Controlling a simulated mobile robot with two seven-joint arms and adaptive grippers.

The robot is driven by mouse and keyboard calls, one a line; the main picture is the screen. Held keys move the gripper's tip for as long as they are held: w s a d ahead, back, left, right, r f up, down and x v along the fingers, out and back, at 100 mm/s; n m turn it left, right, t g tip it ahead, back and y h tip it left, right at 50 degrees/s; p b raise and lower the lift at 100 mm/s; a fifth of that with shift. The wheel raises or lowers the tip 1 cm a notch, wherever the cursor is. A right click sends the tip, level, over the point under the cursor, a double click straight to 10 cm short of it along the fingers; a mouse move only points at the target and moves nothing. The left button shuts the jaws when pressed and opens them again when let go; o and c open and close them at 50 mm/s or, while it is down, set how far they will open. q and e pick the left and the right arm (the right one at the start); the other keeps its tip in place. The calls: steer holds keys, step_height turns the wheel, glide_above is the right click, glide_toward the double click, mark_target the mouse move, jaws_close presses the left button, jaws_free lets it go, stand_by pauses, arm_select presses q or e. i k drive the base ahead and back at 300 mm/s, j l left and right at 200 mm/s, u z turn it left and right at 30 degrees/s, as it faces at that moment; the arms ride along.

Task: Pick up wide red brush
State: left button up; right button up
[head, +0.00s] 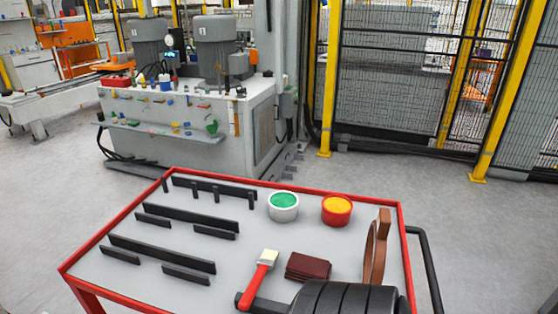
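A brush with a red handle (257,281) and pale bristles lies on the grey top of a red-edged cart. Its bristle end points away from me and slightly right. Its handle end reaches down to a dark bar beside a black ribbed cylinder (345,300) at the bottom edge. I cannot tell whether handle and bar touch. No other brush shows.
A dark red stack of pads (308,266) lies right of the brush. A brown curved piece (376,250) stands at the cart's right. Pots with green (283,207) and yellow (337,210) contents stand behind. Several black bars (162,253) lie left. Bare cart top surrounds the bristles.

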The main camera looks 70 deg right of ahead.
mark_target(267, 260)
steer(key=z, duration=1.8)
